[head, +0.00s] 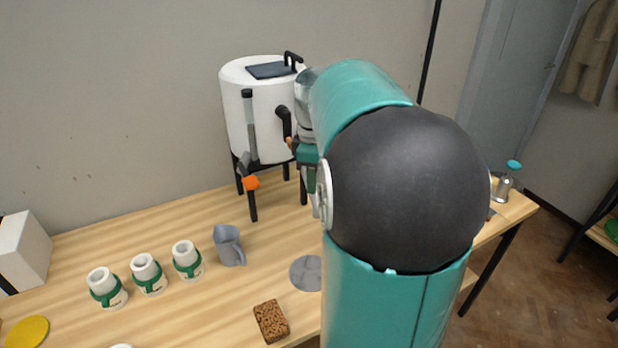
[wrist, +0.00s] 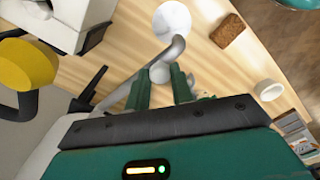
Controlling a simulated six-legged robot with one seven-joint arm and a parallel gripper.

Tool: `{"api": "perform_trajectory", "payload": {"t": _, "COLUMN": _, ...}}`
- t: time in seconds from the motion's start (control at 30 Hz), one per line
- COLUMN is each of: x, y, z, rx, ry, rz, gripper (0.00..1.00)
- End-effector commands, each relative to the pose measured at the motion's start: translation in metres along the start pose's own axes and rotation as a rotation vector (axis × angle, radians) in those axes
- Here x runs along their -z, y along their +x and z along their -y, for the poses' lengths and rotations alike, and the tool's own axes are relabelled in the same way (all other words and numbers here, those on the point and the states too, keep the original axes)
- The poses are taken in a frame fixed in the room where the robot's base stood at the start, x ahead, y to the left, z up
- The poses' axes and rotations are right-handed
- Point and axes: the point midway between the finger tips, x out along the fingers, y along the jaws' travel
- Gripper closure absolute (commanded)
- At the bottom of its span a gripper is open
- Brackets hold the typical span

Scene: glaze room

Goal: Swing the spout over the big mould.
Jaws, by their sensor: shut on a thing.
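My gripper (wrist: 160,90) has its two green fingers shut on a grey pipe, which appears to be the spout (wrist: 125,88). The pipe runs from the lower left up past the fingertips in the wrist view. In the head view my gripper (head: 312,180) is beside the white tank (head: 262,125), partly hidden by my arm, and I cannot make out the spout there. A white cylinder (wrist: 268,90) stands on the table right of the fingers and may be the big mould. Three white moulds with green bands (head: 147,273) stand at the left, alike in size.
A grey disc (head: 306,272) lies on the table, and beyond the fingers in the wrist view (wrist: 172,19). A brown sponge (head: 271,321) is near the front edge. A grey jug (head: 228,245) stands below the tank. An orange tap handle (head: 251,183) is at the tank's front.

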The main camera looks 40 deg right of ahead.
Motion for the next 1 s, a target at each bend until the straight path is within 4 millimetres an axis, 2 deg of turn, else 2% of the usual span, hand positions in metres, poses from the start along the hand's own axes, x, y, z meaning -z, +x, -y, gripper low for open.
{"api": "perform_trajectory", "payload": {"t": 0.2, "x": -0.024, "y": 0.0, "z": -0.015, "rx": -0.002, "ry": -0.175, "rz": -0.001, "gripper": 1.0}}
{"api": "perform_trajectory", "payload": {"t": 0.4, "x": -0.038, "y": -0.001, "z": -0.028, "rx": -0.004, "ry": -0.3, "rz": -0.001, "gripper": 1.0}}
{"api": "perform_trajectory", "payload": {"t": 0.8, "x": -0.041, "y": -0.001, "z": -0.03, "rx": -0.004, "ry": -0.33, "rz": -0.001, "gripper": 1.0}}
{"api": "perform_trajectory", "payload": {"t": 0.83, "x": -0.041, "y": -0.001, "z": -0.03, "rx": -0.004, "ry": -0.33, "rz": -0.001, "gripper": 0.71}}
{"api": "perform_trajectory", "payload": {"t": 0.9, "x": -0.041, "y": -0.001, "z": -0.03, "rx": -0.004, "ry": -0.33, "rz": -0.001, "gripper": 0.57}}
{"api": "perform_trajectory", "payload": {"t": 1.0, "x": -0.041, "y": -0.001, "z": -0.03, "rx": -0.003, "ry": -0.329, "rz": 0.0, "gripper": 0.55}}
